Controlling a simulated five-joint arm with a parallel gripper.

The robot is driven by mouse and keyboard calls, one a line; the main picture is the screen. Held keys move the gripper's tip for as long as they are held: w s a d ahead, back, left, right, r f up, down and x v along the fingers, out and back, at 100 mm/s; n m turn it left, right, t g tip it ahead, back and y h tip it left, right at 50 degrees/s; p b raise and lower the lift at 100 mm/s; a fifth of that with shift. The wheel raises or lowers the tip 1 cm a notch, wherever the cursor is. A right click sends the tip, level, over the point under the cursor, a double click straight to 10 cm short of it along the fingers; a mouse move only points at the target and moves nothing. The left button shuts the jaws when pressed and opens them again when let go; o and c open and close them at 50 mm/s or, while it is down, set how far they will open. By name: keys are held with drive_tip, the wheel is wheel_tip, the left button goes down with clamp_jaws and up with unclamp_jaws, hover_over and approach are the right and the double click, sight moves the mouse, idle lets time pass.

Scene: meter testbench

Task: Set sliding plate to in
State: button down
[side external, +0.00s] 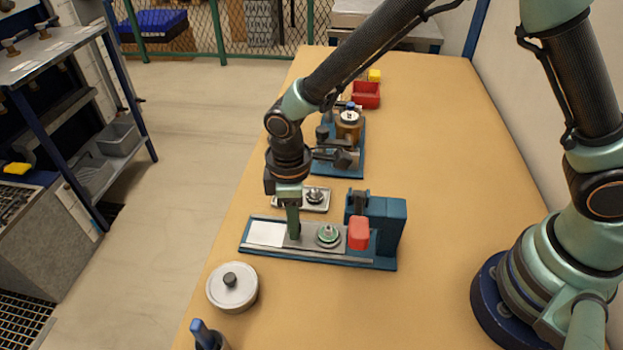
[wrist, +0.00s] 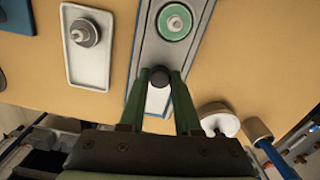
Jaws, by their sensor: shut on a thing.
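The sliding plate (side external: 308,241) is a flat grey plate on a long blue-based rail. It carries a green disc with a metal weight (side external: 328,235), and a dark round knob (wrist: 158,76) stands at its near end in the wrist view. My gripper (side external: 294,234) points down onto the plate, left of the disc. In the wrist view, my gripper's two green fingers (wrist: 159,78) close around the knob. The white area (side external: 266,233) of the rail lies left of the fingers. A red block (side external: 359,233) on a blue housing (side external: 388,225) stands at the right end.
A small tray with a metal weight (side external: 315,197) lies just behind the rail. A round lidded pot (side external: 232,287) and a blue-handled tool (side external: 203,333) stand in front. Another blue-based device (side external: 349,135) and a red bin (side external: 366,95) stand farther back.

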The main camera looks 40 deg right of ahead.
sight(321, 232)
drive_tip(key=shift+w+d, duration=0.1)
drive_tip(key=shift+w, duration=0.05)
drive_tip(key=shift+s+d, duration=1.75)
drive_tip(key=c, duration=0.6)
unclamp_jaws()
drive_tip(key=shift+r, duration=0.1)
drive_tip(key=shift+a+r, duration=0.1)
drive_tip(key=shift+r, duration=0.2)
wheel_tip(321, 232, up, 11)
drive_tip(key=shift+r, duration=0.2)
